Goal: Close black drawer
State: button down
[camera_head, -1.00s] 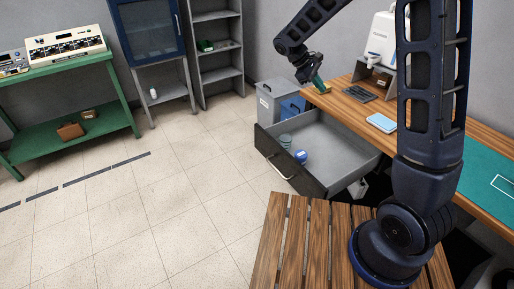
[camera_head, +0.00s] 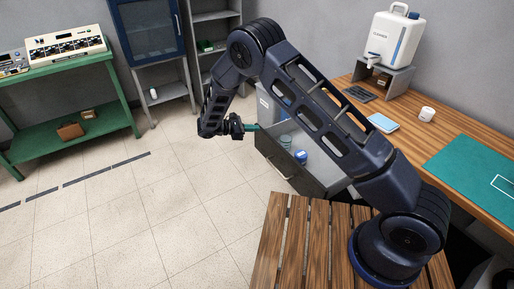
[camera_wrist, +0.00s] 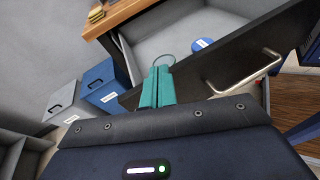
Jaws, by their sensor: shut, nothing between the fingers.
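The drawer is open, its black front (camera_head: 273,161) facing the floor on the left in the head view. The black front also shows in the wrist view (camera_wrist: 225,68), with its pale metal handle (camera_wrist: 250,76). The drawer's grey inside (camera_wrist: 170,38) holds a blue-lidded jar (camera_wrist: 203,43), also in the head view (camera_head: 300,156). My gripper (camera_head: 254,127) has teal fingers, shut and empty, near the far end of the drawer front. In the wrist view the fingers (camera_wrist: 158,78) overlap the front's top edge; I cannot tell whether they touch it. My arm hides part of the drawer.
A grey bin (camera_wrist: 66,104) and a blue bin (camera_wrist: 104,86) stand beyond the drawer. The wooden desk (camera_head: 465,132) is above it, with a white dispenser (camera_head: 395,38). A slatted wooden surface (camera_head: 290,235) is in front. The tiled floor (camera_head: 160,215) on the left is clear.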

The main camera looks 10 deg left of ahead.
aim_at(262, 144)
jog(key=s+a+f+n+t, duration=0.2)
jog(key=s+a+f+t, duration=0.15)
jog(key=f, duration=0.25)
jog(key=s+a+f+n+t, duration=0.25)
jog(key=s+a+f, duration=0.2)
jog(key=f, duration=0.25)
jog(key=shift+g, duration=0.3)
jog(key=x, duration=1.3)
jog(key=shift+w+f, duration=0.1)
jog(key=shift+w, duration=0.5)
